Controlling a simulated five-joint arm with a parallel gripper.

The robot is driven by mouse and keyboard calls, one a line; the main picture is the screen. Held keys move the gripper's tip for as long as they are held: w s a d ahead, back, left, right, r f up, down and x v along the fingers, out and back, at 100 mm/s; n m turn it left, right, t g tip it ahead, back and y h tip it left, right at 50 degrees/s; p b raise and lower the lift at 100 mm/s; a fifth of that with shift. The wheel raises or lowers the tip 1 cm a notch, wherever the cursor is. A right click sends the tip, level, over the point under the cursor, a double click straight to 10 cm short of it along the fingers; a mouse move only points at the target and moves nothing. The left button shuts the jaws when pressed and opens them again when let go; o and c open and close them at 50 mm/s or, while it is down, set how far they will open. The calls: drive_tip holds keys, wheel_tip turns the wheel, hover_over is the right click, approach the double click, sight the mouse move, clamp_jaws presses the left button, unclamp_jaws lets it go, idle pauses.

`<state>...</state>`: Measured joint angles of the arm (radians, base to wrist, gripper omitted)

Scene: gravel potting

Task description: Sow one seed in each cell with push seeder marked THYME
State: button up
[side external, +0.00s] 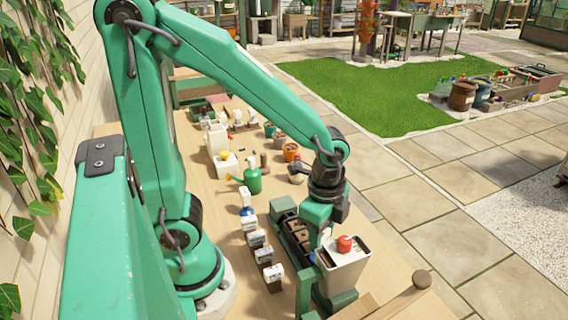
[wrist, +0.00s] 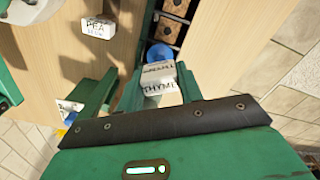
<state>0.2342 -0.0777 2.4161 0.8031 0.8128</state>
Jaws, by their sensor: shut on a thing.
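My gripper (wrist: 155,92) is shut on the white push seeder (wrist: 158,76), whose label reads THYME, in the wrist view. Its blue end (wrist: 161,54) points toward the cell tray (wrist: 146,27), over or near a dark cell. Brown soil-filled cells (wrist: 170,30) lie just beyond it. In the side view my gripper (side external: 326,232) is low over the right part of the green-framed tray (side external: 283,213), and the seeder is mostly hidden there. I cannot tell whether the seeder touches a cell, and no seed is visible.
A row of labelled seeders (side external: 256,239) stands left of the tray; one labelled PEA (wrist: 97,27) shows in the wrist view. A green watering can (side external: 251,180) and pots are farther back.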

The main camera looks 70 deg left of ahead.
idle(0.6)
drive_tip(key=shift+r, duration=1.45)
drive_tip(key=shift+a, duration=0.1)
drive_tip(key=a, duration=0.2)
drive_tip(key=a+r, duration=0.1)
drive_tip(key=shift+a, duration=0.35)
drive_tip(key=shift+f, duration=0.2)
drive_tip(key=shift+f, duration=1.15)
drive_tip(key=shift+f, duration=0.6)
